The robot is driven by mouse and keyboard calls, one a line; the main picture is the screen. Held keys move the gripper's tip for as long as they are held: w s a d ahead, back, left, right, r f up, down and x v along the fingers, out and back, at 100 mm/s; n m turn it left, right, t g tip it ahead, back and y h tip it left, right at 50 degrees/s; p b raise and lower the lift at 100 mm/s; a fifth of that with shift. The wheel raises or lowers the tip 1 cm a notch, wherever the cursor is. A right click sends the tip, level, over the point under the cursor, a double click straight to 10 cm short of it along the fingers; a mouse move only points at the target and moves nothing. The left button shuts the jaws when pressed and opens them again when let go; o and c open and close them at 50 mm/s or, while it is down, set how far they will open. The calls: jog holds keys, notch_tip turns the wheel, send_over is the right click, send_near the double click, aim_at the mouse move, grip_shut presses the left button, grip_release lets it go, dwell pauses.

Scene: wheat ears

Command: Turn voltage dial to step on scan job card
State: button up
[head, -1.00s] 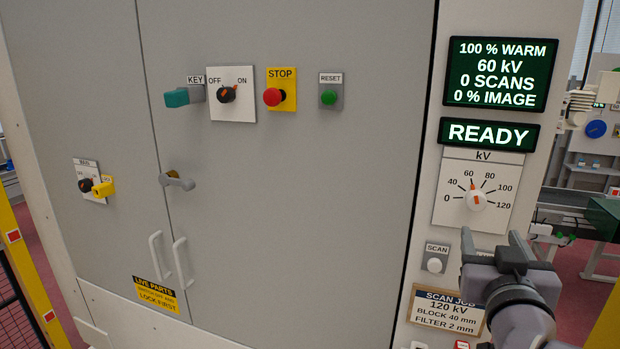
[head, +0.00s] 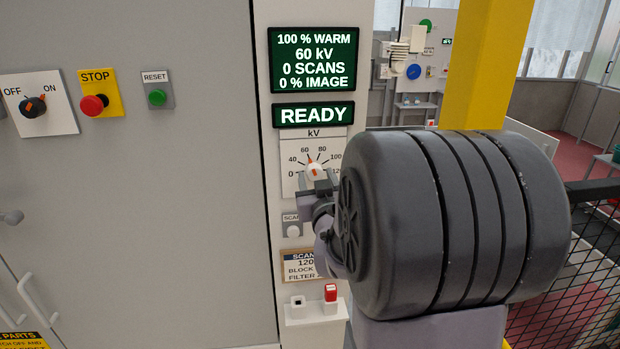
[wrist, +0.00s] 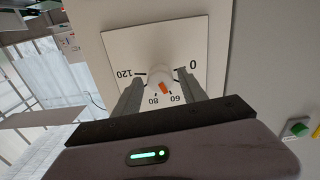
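The white voltage dial (head: 315,170) has an orange pointer set near 60 on its kV scale plate. In the wrist view the dial knob (wrist: 158,78) sits between the two fingertips, upside down in the picture. My gripper (wrist: 160,80) is open, one finger on each side of the knob; contact is not clear. In the head view my gripper (head: 320,183) is at the dial's lower edge, and my arm hides the plate's lower right. The scan job card (head: 299,265) is partly covered by my arm; "120" still shows.
The display (head: 314,60) reads 100 % warm, 60 kV, 0 scans, 0 % image. A sign (head: 314,115) reads READY. The scan button (head: 293,231) is below the dial. A small shelf (head: 310,313) holds a red-topped item (head: 331,292). A yellow post (head: 488,65) stands at right.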

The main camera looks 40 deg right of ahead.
grip_shut()
jog(key=shift+f+b, duration=0.15)
jog(key=shift+b, duration=0.3)
